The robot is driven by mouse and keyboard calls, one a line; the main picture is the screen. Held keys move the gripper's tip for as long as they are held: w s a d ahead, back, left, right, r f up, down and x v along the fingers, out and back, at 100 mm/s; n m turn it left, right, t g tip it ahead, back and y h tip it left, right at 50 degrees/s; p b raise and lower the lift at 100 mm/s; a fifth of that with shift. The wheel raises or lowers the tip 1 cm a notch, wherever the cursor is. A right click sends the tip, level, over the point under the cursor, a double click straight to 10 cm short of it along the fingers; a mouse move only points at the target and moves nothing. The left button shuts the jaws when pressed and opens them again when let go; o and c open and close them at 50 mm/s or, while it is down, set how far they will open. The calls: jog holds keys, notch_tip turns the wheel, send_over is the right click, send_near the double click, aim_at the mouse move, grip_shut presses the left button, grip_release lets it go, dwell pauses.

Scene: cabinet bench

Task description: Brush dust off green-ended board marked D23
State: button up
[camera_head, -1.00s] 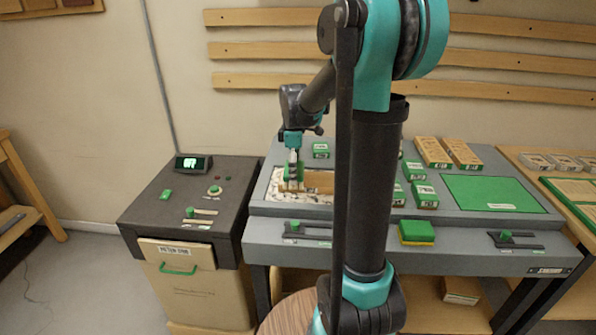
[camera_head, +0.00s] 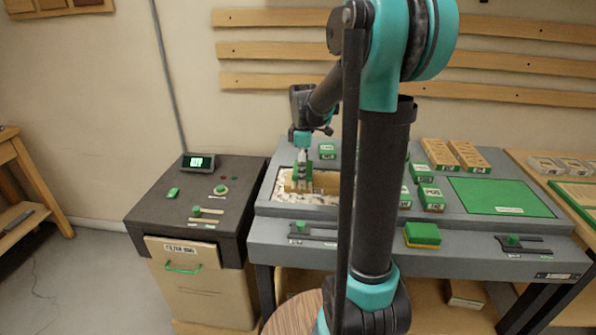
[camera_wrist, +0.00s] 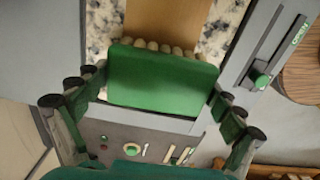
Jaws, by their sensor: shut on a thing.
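My gripper (camera_wrist: 150,105) is shut on a green brush (camera_wrist: 160,78) with pale bristle tips along its far edge. In the head view my gripper (camera_head: 303,158) points down with the brush over a speckled, dusty tray (camera_head: 306,200) at the bench's left end. A plain wooden board (camera_head: 326,181) lies in that tray. It also shows beyond the bristles in the wrist view (camera_wrist: 165,22). I cannot tell whether the bristles touch it. Its ends and any D23 mark are hidden or too small to read.
A dark cabinet (camera_head: 160,205) with buttons and a lit display stands left of the bench. Green-ended blocks (camera_head: 431,198), a green mat (camera_head: 500,197) and a green-and-yellow block (camera_head: 422,235) are to the right. My arm hides the bench's middle.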

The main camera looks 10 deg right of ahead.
aim_at(334, 178)
jog(key=shift+s+d+f, duration=0.1)
jog(key=shift+s+d, duration=0.05)
jog(key=shift+d, duration=0.75)
jog(key=shift+s+d+f, duration=0.1)
jog(key=shift+s+d, duration=0.05)
jog(key=shift+d, duration=0.7)
